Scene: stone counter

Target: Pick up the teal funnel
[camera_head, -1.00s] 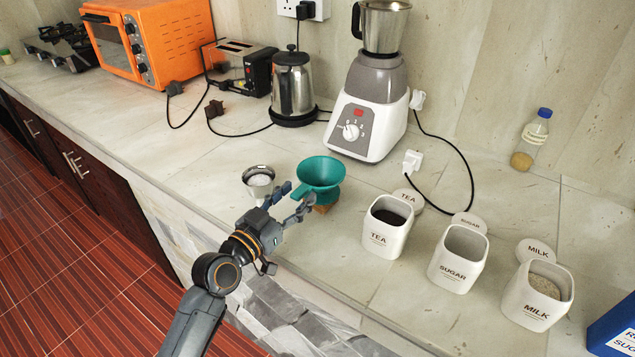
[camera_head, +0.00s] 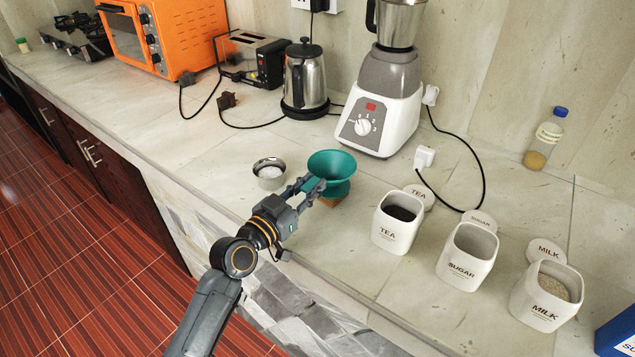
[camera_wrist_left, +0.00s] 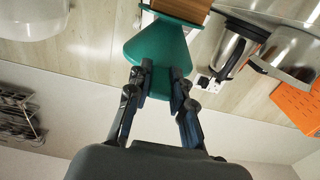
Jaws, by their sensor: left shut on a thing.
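The teal funnel (camera_head: 331,166) stands wide mouth up on a small wooden block (camera_head: 333,199) on the stone counter. My left gripper (camera_head: 312,187) reaches it from the front left and is shut on its near side. The fingers hide part of the funnel's lower side. My right gripper is not in view.
A metal bowl (camera_head: 269,173) with white contents stands just left of the funnel. The tea (camera_head: 393,238), sugar (camera_head: 463,268) and milk (camera_head: 540,310) canisters stand to the right. A blender (camera_head: 378,117) and a kettle (camera_head: 305,82) stand behind. The counter's front edge is close.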

